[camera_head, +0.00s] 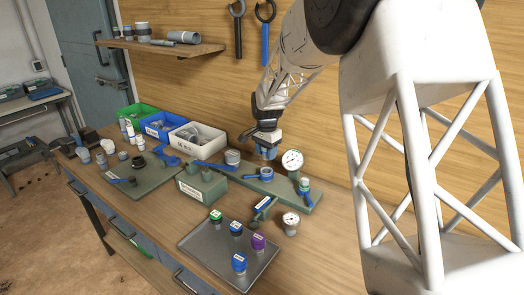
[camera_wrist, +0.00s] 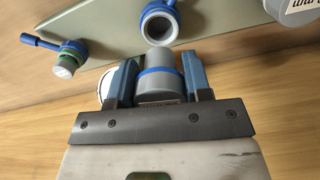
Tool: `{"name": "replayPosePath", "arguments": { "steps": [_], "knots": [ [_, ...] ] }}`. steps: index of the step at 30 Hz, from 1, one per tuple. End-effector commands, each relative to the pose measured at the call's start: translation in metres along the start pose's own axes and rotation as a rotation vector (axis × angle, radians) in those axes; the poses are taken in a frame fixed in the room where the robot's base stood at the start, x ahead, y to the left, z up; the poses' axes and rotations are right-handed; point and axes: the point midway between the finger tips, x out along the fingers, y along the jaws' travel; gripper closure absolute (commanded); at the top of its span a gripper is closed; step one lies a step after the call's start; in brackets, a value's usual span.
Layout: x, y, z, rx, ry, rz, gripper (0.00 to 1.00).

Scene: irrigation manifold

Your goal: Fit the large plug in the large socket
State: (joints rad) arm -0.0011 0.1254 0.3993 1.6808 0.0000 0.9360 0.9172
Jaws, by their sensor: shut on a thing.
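My gripper (camera_head: 267,142) is shut on a grey cylindrical plug with a blue band (camera_wrist: 158,76), which sits between its two fingers in the wrist view. In the head view the plug (camera_head: 268,153) hangs below the jaws, over the green manifold board (camera_head: 284,192). A grey open-mouthed socket with a blue ring (camera_wrist: 159,23) is just beyond the plug's end in the wrist view. In the head view the socket (camera_head: 266,173) shows below the plug, partly hidden.
A white dial gauge (camera_head: 292,160) stands close to the right of the plug. A blue-handled valve (camera_wrist: 63,53) is on the board. A grey tray (camera_head: 215,257) with several coloured caps is in front. Bins (camera_head: 197,138) stand behind left. Bare table lies front right.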

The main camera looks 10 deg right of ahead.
Motion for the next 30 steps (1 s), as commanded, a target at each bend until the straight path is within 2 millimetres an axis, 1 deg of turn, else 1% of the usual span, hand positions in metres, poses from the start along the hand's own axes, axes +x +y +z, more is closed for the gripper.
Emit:
{"name": "replayPosePath", "arguments": {
  "steps": [8,14,30],
  "knots": [
    [0.0,0.0,0.001,0.0,0.0,0.0,0.79],
    [0.004,0.0,0.001,-0.001,0.0,0.001,0.79],
    [0.029,0.0,0.001,-0.001,0.0,0.0,0.79]
  ]
}}
